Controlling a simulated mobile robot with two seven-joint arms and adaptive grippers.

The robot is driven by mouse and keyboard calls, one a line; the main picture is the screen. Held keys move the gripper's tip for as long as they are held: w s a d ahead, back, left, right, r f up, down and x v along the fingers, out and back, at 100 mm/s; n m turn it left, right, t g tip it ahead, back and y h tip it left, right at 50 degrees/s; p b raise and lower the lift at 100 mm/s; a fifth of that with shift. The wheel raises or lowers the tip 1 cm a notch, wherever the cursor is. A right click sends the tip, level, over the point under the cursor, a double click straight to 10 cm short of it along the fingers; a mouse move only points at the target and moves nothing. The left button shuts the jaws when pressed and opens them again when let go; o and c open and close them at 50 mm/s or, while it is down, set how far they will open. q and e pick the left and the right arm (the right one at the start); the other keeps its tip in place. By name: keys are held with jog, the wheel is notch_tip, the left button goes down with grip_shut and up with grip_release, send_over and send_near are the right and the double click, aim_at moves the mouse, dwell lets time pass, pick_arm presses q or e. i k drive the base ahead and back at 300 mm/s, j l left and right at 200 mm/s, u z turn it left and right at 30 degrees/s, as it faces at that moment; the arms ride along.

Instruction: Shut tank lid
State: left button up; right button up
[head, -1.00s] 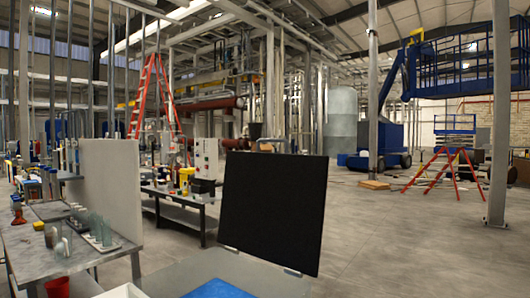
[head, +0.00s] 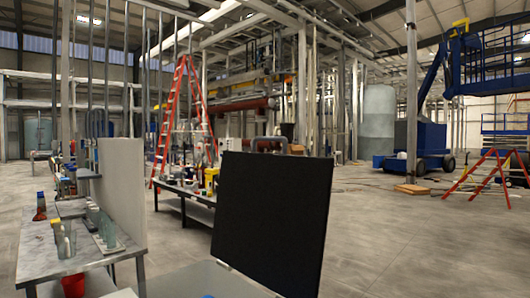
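A black rectangular panel (head: 270,220), which looks like the tank lid, stands steeply raised in the lower middle of the head view. Below and left of the panel is a flat grey surface (head: 190,283), apparently the top of the tank, cut off by the bottom of the picture. A small bit of blue shows at the bottom edge. The tank's opening is out of view. Neither of my grippers is in view.
A second bench (head: 185,191) with bottles stands behind the lid. Open concrete floor (head: 420,240) lies at right.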

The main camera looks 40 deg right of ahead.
aim_at(270, 227)
jog(key=l+u, duration=0.25)
jog(key=l, duration=0.7)
jog(key=k+l+u, duration=0.1)
jog(key=l+u, duration=0.15)
jog(key=l, duration=0.65)
jog(key=l+u, duration=0.15)
jog(key=l, duration=0.8)
jog(key=l+u, duration=0.2)
jog(key=l, duration=0.75)
jog(key=j, duration=0.55)
jog(key=i, duration=0.05)
